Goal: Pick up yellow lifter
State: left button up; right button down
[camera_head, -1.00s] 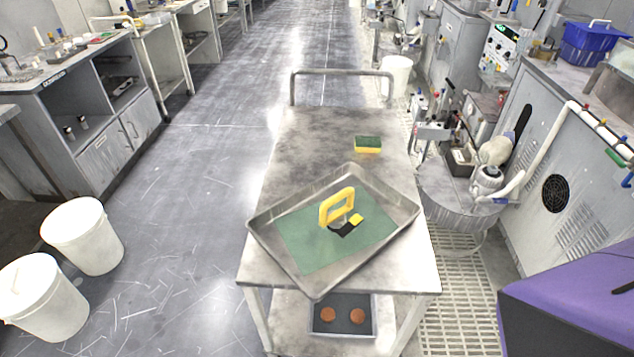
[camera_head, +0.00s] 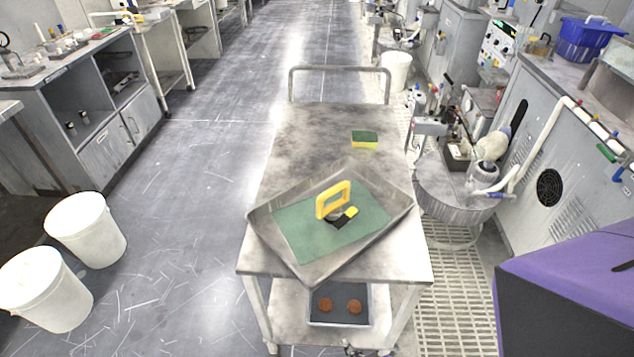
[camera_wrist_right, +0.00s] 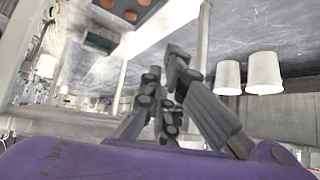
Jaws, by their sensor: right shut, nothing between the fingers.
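The yellow lifter (camera_head: 333,200) stands in a metal tray (camera_head: 266,257) on the cart top in the head view. Its handle is a yellow loop, and a small black and yellow part shows at its base. It rests on a green mat (camera_head: 302,235) that lines the tray. My right gripper (camera_wrist_right: 176,62) shows in the right wrist view, shut and empty, away from the lifter. The lifter is not in that view. My left gripper is in neither view.
The cart (camera_head: 290,135) has a push handle at its far end. A green and yellow sponge (camera_head: 364,139) lies behind the tray. A lower-shelf tray (camera_head: 338,318) holds two brown discs. White buckets (camera_head: 85,230) stand at left. The aisle floor left of the cart is clear.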

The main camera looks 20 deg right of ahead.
aim_at(331, 211)
jog(key=i+z, duration=0.1)
jog(key=z, duration=0.9)
